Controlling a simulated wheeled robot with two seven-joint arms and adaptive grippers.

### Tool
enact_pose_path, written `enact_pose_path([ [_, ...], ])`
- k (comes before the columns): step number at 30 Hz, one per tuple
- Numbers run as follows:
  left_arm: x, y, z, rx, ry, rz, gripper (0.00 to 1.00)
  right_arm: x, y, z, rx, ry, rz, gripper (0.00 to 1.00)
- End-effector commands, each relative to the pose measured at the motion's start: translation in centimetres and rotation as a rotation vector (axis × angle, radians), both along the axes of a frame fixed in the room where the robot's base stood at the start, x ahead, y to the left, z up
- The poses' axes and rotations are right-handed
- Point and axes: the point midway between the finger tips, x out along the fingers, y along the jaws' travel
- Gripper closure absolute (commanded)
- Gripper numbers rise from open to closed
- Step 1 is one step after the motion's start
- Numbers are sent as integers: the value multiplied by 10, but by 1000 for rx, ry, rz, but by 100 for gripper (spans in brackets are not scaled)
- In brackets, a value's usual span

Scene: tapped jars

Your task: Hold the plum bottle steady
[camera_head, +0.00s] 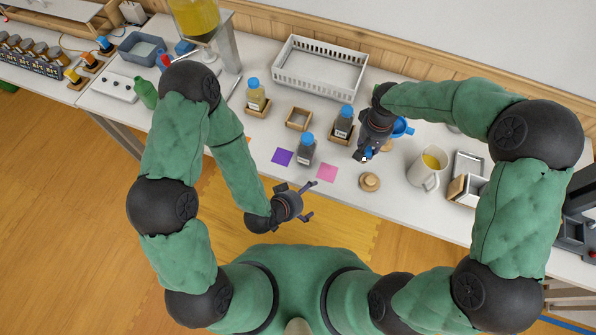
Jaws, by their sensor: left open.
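Two dark bottles with blue caps show; I cannot tell by colour which is the plum one. One dark bottle (306,151) stands upright on the bare table between the purple and pink squares. The other dark bottle (343,122) stands in a wooden holder behind it, to the right. My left gripper (306,201) is open and empty, in front of the table edge and apart from both bottles. My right gripper (365,153) points down over the table, right of the bottles; its jaws are too small and hidden to read.
A yellow bottle (256,96) stands in a holder; an empty wooden holder (299,118) is nearby. A purple square (282,157), pink square (327,172), round wooden lid (370,182), white jug (425,171), blue jug (402,127) and white basket (320,68) surround the area.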

Motion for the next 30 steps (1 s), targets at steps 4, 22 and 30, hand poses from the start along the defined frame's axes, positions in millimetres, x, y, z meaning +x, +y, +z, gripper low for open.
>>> enact_pose_path([
  [4, 17, 3, 32, 44, -192, 29, 0, 0, 0, 0, 0, -1, 0, 100],
  [22, 46, 17, 96, 162, -558, 100, 0, 0, 0, 0, 0, -1, 0, 100],
  [30, 84, 5, 79, 162, -557, 100, 0, 0, 0, 0, 0, -1, 0, 100],
])
